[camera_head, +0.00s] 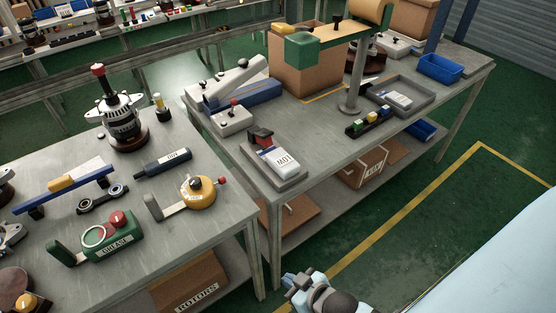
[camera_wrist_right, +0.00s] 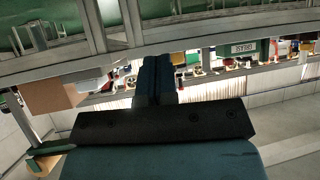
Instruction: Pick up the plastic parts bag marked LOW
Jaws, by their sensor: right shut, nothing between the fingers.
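No label reading LOW can be made out. A small white and blue packet (camera_head: 398,100) lies in a shallow grey tray (camera_head: 428,98) on the right bench in the head view; its print is too small to read. Another white and blue pack (camera_head: 279,161), which seems to read M01, lies on a grey block-like base on the same bench. My right gripper (camera_head: 294,282) is low in front of the bench, apart from both packs. In the right wrist view its fingers (camera_wrist_right: 158,66) are together and empty. My left gripper is not in view.
The right bench (camera_head: 325,130) also carries a cardboard box (camera_head: 300,72), a blue bin (camera_head: 441,68) and a post-mounted fixture near the tray. Green floor is clear at right.

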